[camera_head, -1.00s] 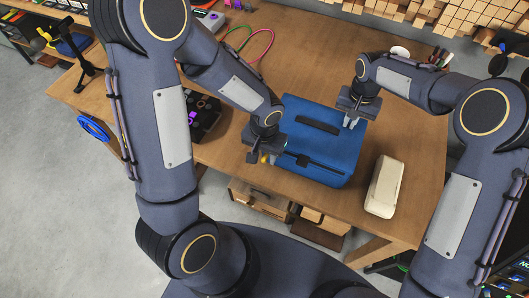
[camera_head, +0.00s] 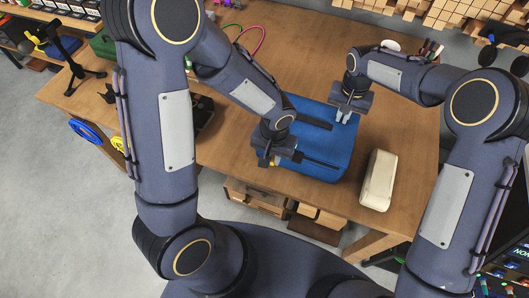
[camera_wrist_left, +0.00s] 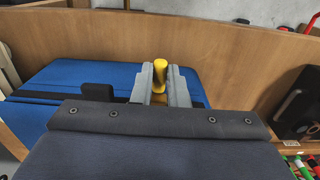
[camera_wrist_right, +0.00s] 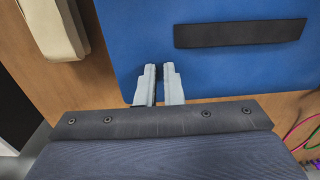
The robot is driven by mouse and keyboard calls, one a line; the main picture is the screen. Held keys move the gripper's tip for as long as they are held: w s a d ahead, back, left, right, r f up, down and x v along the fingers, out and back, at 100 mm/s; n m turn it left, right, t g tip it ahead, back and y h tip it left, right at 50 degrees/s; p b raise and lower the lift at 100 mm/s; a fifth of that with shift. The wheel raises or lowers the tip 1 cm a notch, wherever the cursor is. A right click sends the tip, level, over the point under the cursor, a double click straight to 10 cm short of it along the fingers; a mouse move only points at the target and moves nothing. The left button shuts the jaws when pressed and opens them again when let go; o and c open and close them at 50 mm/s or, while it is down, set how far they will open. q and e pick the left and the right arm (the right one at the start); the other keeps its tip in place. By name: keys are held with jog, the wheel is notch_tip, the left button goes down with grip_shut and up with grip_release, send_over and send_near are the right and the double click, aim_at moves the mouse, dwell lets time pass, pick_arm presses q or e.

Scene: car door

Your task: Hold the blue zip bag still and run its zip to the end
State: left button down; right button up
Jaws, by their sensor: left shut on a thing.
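The blue zip bag (camera_head: 330,158) lies flat on the table. It also shows in the left wrist view (camera_wrist_left: 85,72) and right wrist view (camera_wrist_right: 215,70). A dark zip line (camera_head: 322,163) runs along its near part. My left gripper (camera_head: 270,160) is at the bag's left end, shut on the yellow zip pull (camera_wrist_left: 159,75), which stands up between its fingers. My right gripper (camera_wrist_right: 158,85) is at the bag's far right corner, its fingers close together with a narrow gap over the bag's edge. Whether they grip cloth is unclear. My left forearm hides the bag's far left part.
A cream case (camera_head: 379,180) lies on the table right of the bag. A dark handle strip (camera_wrist_right: 240,32) is on the bag's top. Coloured cable loops (camera_head: 250,38) lie at the back. Bare wooden table (camera_head: 300,60) is behind the bag. A stand (camera_head: 75,62) is at far left.

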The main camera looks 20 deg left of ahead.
aim_at(272, 161)
pick_arm(q)
jog(key=c, duration=1.4)
grip_release()
jog(key=shift+f, duration=0.1)
notch_tip(272, 161, up, 12)
jog(key=shift+s, duration=0.2)
jog(key=shift+c, duration=0.3)
